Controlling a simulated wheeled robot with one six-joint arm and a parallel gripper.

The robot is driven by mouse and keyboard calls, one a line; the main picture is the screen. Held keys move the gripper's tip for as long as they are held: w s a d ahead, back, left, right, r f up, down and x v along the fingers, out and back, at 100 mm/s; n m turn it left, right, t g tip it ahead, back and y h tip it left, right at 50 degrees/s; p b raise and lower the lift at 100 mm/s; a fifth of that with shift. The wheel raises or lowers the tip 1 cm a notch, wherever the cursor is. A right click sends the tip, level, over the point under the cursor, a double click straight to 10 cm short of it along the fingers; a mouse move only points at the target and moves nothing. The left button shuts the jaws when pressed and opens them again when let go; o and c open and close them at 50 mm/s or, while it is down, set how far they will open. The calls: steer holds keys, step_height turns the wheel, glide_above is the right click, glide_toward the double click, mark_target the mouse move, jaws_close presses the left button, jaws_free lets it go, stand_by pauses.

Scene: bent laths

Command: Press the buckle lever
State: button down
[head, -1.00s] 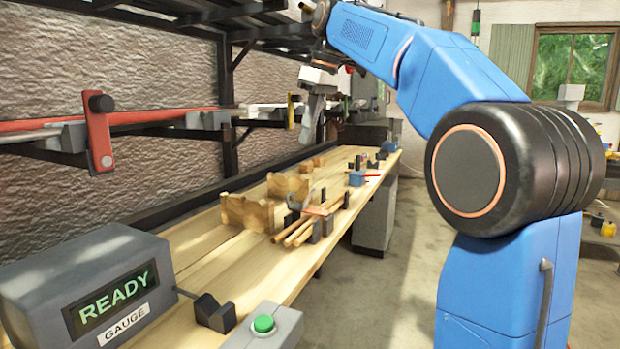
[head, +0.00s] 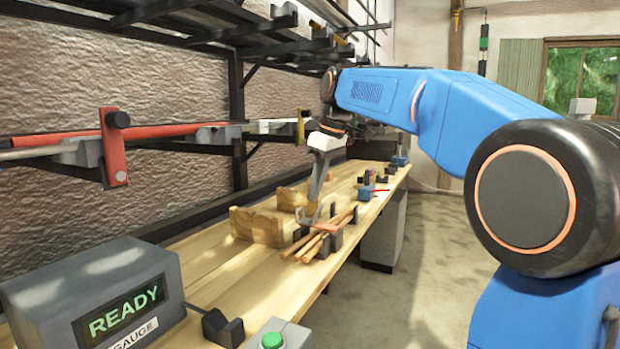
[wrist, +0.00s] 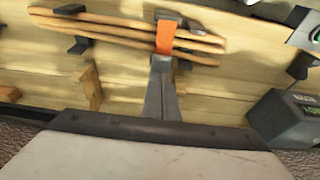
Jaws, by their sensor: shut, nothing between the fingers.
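A bundle of long wooden laths (head: 318,243) lies on the bench in dark holders. In the wrist view an orange band (wrist: 164,38) crosses the laths (wrist: 110,27), with dark pieces at both ends. Which part is the buckle lever I cannot tell. My gripper (head: 313,200) is shut and empty, pointing down at the laths by the band. In the wrist view my gripper (wrist: 158,72) reaches up to the near end of the band. Whether it touches anything there I cannot tell.
Wooden blocks (head: 258,225) stand behind the laths. A grey gauge box (head: 95,290) reading READY and a green button (head: 272,340) are at the near end. A red lever (head: 113,150) with a black knob sits on the wall rail. Shelves (head: 220,35) hang above.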

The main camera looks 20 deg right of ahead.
mark_target(319, 212)
steer(key=shift+s+d+f, duration=0.35)
steer(key=shift+d+f, duration=0.05)
steer(key=shift+d, duration=0.05)
steer(key=shift+s+d+t+y, duration=0.25)
steer(key=shift+t+y, duration=0.05)
steer(key=shift+t, duration=0.1)
steer(key=shift+s+d+f+t+y, duration=0.45)
steer(key=shift+s+d+t+y, duration=0.25)
steer(key=shift+t+y, duration=0.2)
steer(key=shift+s+d+f+t+y, duration=0.5)
steer(key=shift+d+f+t+y, duration=0.1)
steer(key=shift+t+y, duration=0.35)
steer(key=shift+s+d+f+t+y, duration=0.25)
steer(key=shift+f+t+y, duration=0.2)
steer(key=shift+t+y, duration=0.15)
steer(key=shift+s+d+f+t+y, duration=0.2)
steer(key=shift+f+t+y, duration=0.25)
steer(key=shift+y, duration=0.1)
steer(key=shift+w+a, duration=0.15)
steer(key=shift+a, duration=0.05)
steer(key=shift+w+a+r, duration=0.15)
steer(key=shift+w+a, duration=0.25)
